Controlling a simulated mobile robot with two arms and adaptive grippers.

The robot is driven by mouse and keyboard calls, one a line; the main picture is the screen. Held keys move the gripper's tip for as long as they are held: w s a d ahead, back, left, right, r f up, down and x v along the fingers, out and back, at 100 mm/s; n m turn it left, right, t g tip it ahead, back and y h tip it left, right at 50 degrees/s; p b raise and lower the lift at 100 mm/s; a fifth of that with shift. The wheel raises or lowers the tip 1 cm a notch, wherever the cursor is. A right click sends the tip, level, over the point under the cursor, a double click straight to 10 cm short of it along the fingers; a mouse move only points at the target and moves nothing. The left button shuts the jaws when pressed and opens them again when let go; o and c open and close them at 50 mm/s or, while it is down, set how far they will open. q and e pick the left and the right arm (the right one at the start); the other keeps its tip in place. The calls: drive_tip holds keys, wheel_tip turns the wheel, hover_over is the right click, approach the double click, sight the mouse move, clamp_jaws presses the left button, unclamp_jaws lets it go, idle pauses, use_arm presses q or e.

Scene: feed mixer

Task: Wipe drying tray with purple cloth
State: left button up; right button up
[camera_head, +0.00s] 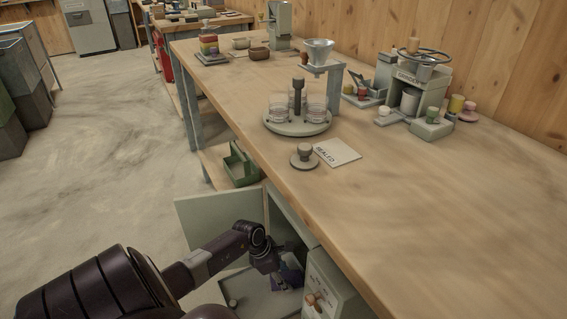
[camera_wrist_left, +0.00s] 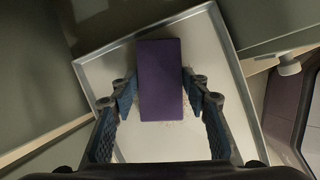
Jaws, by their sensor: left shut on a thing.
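My left gripper (camera_head: 277,268) is shut on the purple cloth (camera_head: 292,277), low beside the bench's front edge. In the left wrist view the cloth (camera_wrist_left: 160,75) is a flat purple rectangle between the two blue-padded fingers (camera_wrist_left: 160,92). It lies over the drying tray (camera_wrist_left: 215,50), a pale metal tray with a raised rim. Small dark specks show on the tray near the cloth's lower end. I cannot tell whether the cloth touches the tray. In the head view the tray (camera_head: 258,300) is partly hidden by my arm. My right gripper is not in view.
An open cabinet door (camera_head: 215,225) stands left of the tray. A cabinet front with a wooden knob (camera_head: 313,299) is to its right. The wooden bench (camera_head: 440,230) carries a jar carousel (camera_head: 298,123), a funnel stand (camera_head: 318,55) and a card (camera_head: 337,152). Its near right part is clear.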

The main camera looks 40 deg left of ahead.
use_arm(q)
drive_tip(key=shift+s+d+r+p, duration=0.1)
drive_tip(key=shift+s+d+p, duration=0.1)
drive_tip(key=shift+d+p, duration=0.15)
drive_tip(key=shift+s+d+p, duration=0.2)
drive_tip(key=shift+d+p, duration=0.1)
drive_tip(key=shift+d, duration=0.45)
drive_tip(key=shift+s+a+p, duration=0.3)
drive_tip(key=shift+s+p, duration=0.05)
drive_tip(key=shift+s, duration=0.55)
drive_tip(key=shift+a+f+b, duration=0.25)
drive_tip(key=shift+a+b, duration=0.2)
drive_tip(key=shift+a, duration=0.1)
drive_tip(key=shift+w+a+b, duration=0.4)
drive_tip(key=shift+a+b, duration=0.1)
drive_tip(key=shift+a, duration=0.6)
drive_tip(key=shift+w+a+r+b, duration=0.2)
drive_tip(key=shift+a+b, duration=0.1)
drive_tip(key=shift+a, duration=0.05)
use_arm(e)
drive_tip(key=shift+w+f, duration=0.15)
